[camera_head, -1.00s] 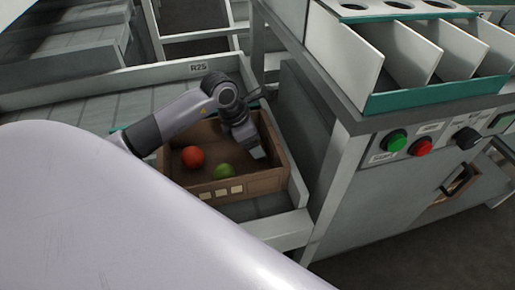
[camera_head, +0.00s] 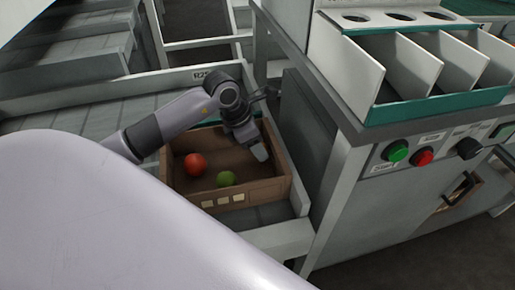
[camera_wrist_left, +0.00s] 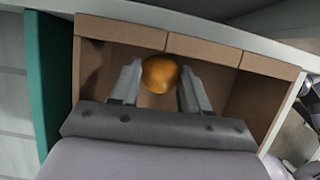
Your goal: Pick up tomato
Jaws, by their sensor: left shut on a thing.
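An orange tomato (camera_wrist_left: 159,73) sits between the two fingers of my left gripper (camera_wrist_left: 160,88) in the left wrist view. The gripper is shut on it. In the head view my left gripper (camera_head: 260,154) is over the right side of a brown crate (camera_head: 238,196), and the orange tomato cannot be made out there. A red tomato (camera_head: 195,164) and a green tomato (camera_head: 226,179) lie in the crate, left of the gripper. My right gripper is not in view.
The crate stands on a grey roller conveyor (camera_head: 86,122) with raised side rails. To the right is a grey machine with buttons (camera_head: 398,151) and a teal-edged divided rack (camera_head: 436,106). My pale arm link covers the lower left.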

